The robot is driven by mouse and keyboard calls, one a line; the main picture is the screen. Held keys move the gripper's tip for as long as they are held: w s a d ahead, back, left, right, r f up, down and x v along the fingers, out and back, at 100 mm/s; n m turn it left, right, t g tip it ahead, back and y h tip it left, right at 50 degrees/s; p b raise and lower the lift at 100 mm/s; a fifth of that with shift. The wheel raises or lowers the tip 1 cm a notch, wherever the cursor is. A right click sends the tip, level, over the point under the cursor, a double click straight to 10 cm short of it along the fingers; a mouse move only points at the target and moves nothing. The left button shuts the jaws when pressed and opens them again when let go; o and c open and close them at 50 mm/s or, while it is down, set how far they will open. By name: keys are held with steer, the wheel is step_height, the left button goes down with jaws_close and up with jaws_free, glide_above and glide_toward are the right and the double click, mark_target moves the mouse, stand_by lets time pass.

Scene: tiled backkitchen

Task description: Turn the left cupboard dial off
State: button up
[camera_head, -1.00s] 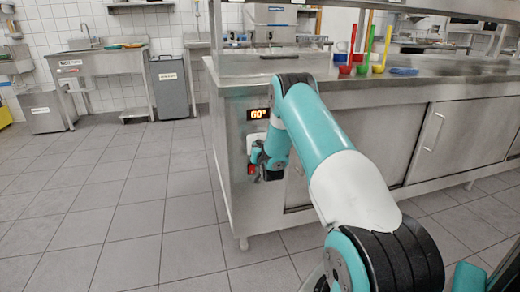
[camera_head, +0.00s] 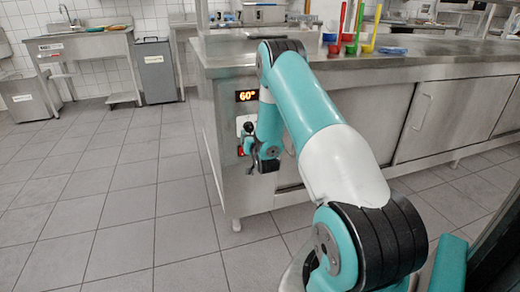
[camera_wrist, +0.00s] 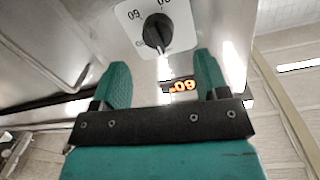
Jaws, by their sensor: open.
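The dial (camera_wrist: 157,31) is a black knob on a white plate with numbers, on the steel cupboard's end panel. In the wrist view it lies just beyond my fingertips at the top. In the head view its white plate (camera_head: 245,122) shows beneath the lit orange 60° display (camera_head: 246,96). That display also shows upside down between my fingers in the wrist view (camera_wrist: 181,86). My gripper (camera_wrist: 160,62) is open, with two teal fingers apart and nothing between them. In the head view my gripper (camera_head: 256,160) is close to the panel, just below the dial.
A red switch (camera_head: 240,151) sits below the dial. The steel counter (camera_head: 400,68) carries colourful cups with utensils and a blue dish (camera_head: 392,51). Closed cupboard doors (camera_head: 450,120) line its front. The tiled floor to the left is clear up to the sink and bin (camera_head: 157,73).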

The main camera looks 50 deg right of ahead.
steer(key=b+v, duration=1.1)
steer(key=b, duration=0.3)
steer(key=shift+f, duration=0.1)
steer(key=w+a+n+g+y, duration=0.25)
steer(key=a+y, duration=0.25)
steer(key=a, duration=0.7)
steer(key=s+a+r+n+g+y+p, duration=0.1)
steer(key=s+a+n+g+y, duration=0.15)
steer(key=a, duration=0.65)
steer(key=s+a+r+n+g+y, duration=0.15)
steer(key=s+a+y, duration=0.25)
steer(key=a, duration=0.6)
steer(key=s+a+r+n+g+y, duration=0.1)
steer(key=s+a+n+g, duration=0.25)
steer(key=s, duration=0.25)
steer(key=s+a+r+n+g+y+p, duration=0.1)
steer(key=s+a+n+g, duration=0.2)
steer(key=s, duration=0.4)
steer(key=s+a+r+n+g+y, duration=0.1)
steer(key=s+a+n+g, duration=0.1)
steer(key=s+a+n, duration=0.3)
step_height(320, 180, up, 38)
steer(key=m+p, duration=0.2)
steer(key=p, duration=3.6)
steer(key=shift+s+d+f+t, duration=0.2)
steer(key=shift+d+t, duration=0.1)
steer(key=shift+d, duration=0.2)
